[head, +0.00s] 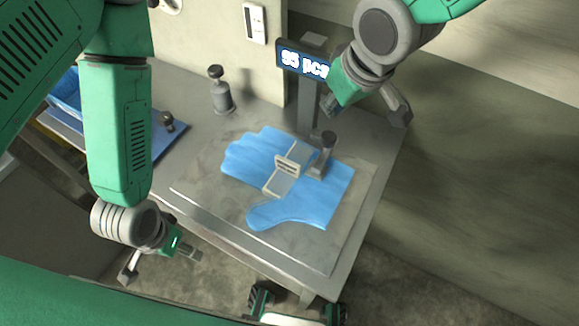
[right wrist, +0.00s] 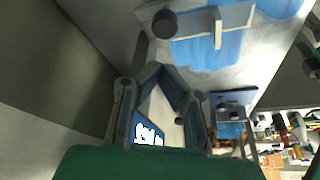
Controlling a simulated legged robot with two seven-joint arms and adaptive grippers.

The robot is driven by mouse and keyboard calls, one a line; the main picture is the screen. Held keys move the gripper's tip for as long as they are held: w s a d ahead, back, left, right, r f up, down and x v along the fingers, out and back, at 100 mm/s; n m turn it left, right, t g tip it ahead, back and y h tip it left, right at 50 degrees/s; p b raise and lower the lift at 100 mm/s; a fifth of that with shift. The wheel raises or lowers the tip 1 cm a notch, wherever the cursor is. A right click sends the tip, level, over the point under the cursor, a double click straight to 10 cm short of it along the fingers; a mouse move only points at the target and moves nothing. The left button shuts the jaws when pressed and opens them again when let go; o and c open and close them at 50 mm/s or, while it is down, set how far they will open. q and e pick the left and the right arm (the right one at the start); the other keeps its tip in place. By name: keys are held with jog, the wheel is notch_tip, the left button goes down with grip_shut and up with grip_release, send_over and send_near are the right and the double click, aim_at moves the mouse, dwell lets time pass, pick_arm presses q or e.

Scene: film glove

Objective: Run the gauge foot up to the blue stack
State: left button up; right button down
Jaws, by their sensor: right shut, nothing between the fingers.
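The blue stack (head: 330,195) is a glove-shaped pile of film lying flat on a grey plate (head: 205,192). A pale gauge foot (head: 288,165) with an upright slotted piece stands over it, beside a post with a dark knob (head: 327,138). I cannot tell whether the foot touches the film. The right wrist view shows the blue film (right wrist: 205,50) and the knob (right wrist: 165,22) too. My right gripper (head: 331,104) is shut and empty, above and behind the gauge, near the display. My left gripper (head: 190,254) hangs off the table's front left edge; its opening is unclear.
A display (head: 302,63) reading "95 pcs" stands on a post behind the plate. A grey weight with a knob (head: 219,95) stands at the table's back left. A wall rises behind and to the right.

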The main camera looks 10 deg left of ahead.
notch_tip(320, 180, up, 8)
jog(key=p, duration=0.4)
jog(key=shift+p, duration=0.35)
dwell(0.4)
jog(key=s+d+f+m+g, duration=0.1)
jog(key=s+d+f+m, duration=0.15)
jog(key=d+f, duration=0.35)
jog(key=s+d+f+m, duration=0.1)
jog(key=s+d+f, duration=0.3)
jog(key=f, duration=0.3)
jog(key=s+d+f+m+g, duration=0.1)
jog(key=s+d+f+m, duration=0.15)
jog(key=d+f, duration=0.35)
jog(key=s+d+f+m+g+h, duration=0.1)
jog(key=s+d+f, duration=0.3)
jog(key=s+d, duration=0.3)
jog(key=s+d+f+m+h, duration=0.15)
jog(key=s+d+f, duration=0.35)
jog(key=s, duration=0.5)
notch_tip(320, 180, down, 18)
jog(key=w+b, duration=0.2)
jog(key=b, duration=1.7)
jog(key=shift+n+t, duration=0.3)
jog(key=shift+n, duration=0.05)
